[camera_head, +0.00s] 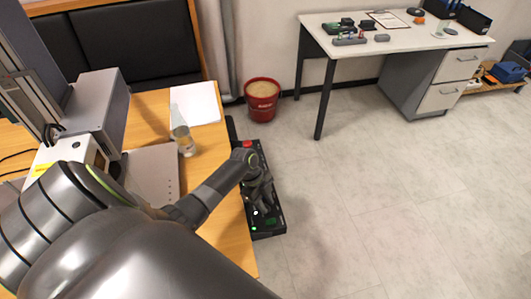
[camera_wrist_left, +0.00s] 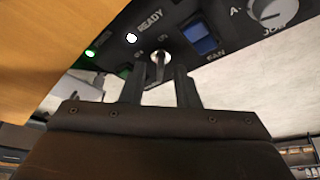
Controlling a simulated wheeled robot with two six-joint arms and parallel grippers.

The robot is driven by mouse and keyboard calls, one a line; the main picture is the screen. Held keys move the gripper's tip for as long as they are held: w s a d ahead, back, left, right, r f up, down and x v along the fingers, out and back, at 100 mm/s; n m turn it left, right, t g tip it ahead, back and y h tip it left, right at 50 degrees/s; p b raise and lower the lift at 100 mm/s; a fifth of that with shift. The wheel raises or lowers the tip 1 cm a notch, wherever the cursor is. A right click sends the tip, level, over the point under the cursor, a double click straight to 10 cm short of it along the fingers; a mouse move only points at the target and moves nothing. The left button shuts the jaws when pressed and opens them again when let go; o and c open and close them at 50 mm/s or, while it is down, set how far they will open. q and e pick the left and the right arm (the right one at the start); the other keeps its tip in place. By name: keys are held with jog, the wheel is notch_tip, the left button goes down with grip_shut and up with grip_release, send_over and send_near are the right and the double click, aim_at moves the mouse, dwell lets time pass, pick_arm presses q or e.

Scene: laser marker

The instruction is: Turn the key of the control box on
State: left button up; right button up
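The black control box (camera_head: 265,224) is at the right edge of the wooden table, with a red button (camera_head: 247,144) toward its far end. In the left wrist view its panel shows a silver key switch (camera_wrist_left: 160,57), with a narrow key pointing toward my gripper. My left gripper (camera_head: 262,190) is over the box; in the wrist view its two fingers (camera_wrist_left: 160,80) stand apart, one on each side of the key. I see a gap between the fingers and the key. Some of the panel is hidden by my gripper. My right gripper is not in view.
Beside the key are a blue rocker switch (camera_wrist_left: 202,33), a grey knob (camera_wrist_left: 272,10), a white lamp (camera_wrist_left: 131,38) and a lit green lamp (camera_wrist_left: 90,53).

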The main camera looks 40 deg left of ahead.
pick_arm(q)
jog(key=p+v, duration=1.3)
jog(key=v, duration=0.4)
jog(key=shift+r, duration=0.25)
jog(key=shift+w, duration=0.1)
